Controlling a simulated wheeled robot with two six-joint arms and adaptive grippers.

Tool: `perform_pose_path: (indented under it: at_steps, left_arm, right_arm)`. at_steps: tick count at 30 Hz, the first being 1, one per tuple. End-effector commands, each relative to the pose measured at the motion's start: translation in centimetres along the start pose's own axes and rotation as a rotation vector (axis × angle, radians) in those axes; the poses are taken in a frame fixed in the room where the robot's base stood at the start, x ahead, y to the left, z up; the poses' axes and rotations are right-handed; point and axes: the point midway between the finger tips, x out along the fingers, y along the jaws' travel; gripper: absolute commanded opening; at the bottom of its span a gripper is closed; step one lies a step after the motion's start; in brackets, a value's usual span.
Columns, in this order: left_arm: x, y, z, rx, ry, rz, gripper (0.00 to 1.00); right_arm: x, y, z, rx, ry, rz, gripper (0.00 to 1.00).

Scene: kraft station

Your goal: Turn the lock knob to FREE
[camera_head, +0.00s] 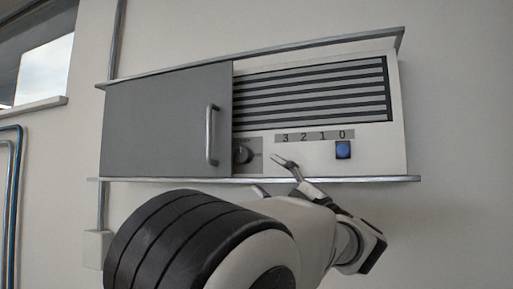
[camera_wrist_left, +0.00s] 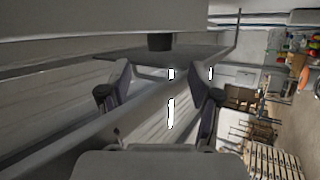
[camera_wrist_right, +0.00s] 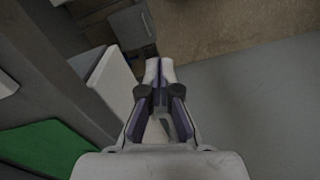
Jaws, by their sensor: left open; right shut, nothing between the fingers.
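The lock knob (camera_head: 243,153) is a dark round knob on a small grey plate, low on the wall cabinet's front, just right of the door handle. Its pointer and lettering are too small to read. My left gripper (camera_head: 284,161) is open, a little right of the knob and apart from it. In the left wrist view a dark knob-like stub (camera_wrist_left: 160,41) shows ahead, beyond and between the open fingers (camera_wrist_left: 162,92). My right gripper (camera_wrist_right: 159,82) is shut and empty, away from the cabinet. It is not in the head view.
The grey door (camera_head: 160,120) with its upright handle (camera_head: 211,135) is left of the knob. A number strip (camera_head: 314,135) reads 3 2 1 0, above a blue button (camera_head: 343,150). A vent grille (camera_head: 315,90) is above. A metal rail (camera_head: 150,180) runs along the bottom edge.

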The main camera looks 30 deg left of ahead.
Motion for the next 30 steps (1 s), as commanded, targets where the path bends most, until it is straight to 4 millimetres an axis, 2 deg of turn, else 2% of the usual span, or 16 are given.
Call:
perform_pose_path:
  at_steps: [3,13,16,23,26,28,30]
  left_arm:
    - [1.3,0.8,-1.0,-0.021,0.021,-0.015,0.63]
    - [7.3,0.8,-1.0,-0.017,0.018,-0.014,0.63]
    - [8.0,0.6,-0.9,-0.017,0.017,-0.012,0.63]
    - [8.0,0.3,-0.8,-0.017,0.016,-0.011,0.63]
    - [8.0,0.3,-0.8,-0.017,0.016,-0.011,0.31]
    - [8.0,0.3,-0.8,-0.017,0.016,-0.010,0.06]
    - [8.0,0.4,-0.8,-0.017,0.016,-0.010,0.03]
  right_arm:
    - [-0.9,0.0,0.0,0.000,-0.001,0.000,0.00]
    - [-4.8,0.0,0.0,0.000,-0.001,0.000,0.00]
    - [-5.1,0.0,0.0,0.000,-0.001,0.000,0.00]
    - [-4.9,0.0,0.0,0.000,-0.001,0.000,0.00]
    - [-4.9,0.0,0.0,0.000,-0.001,0.000,0.00]
    - [-4.9,0.0,0.0,0.000,-0.001,0.000,0.00]
    - [-4.9,0.0,0.0,0.000,-0.001,0.000,0.00]
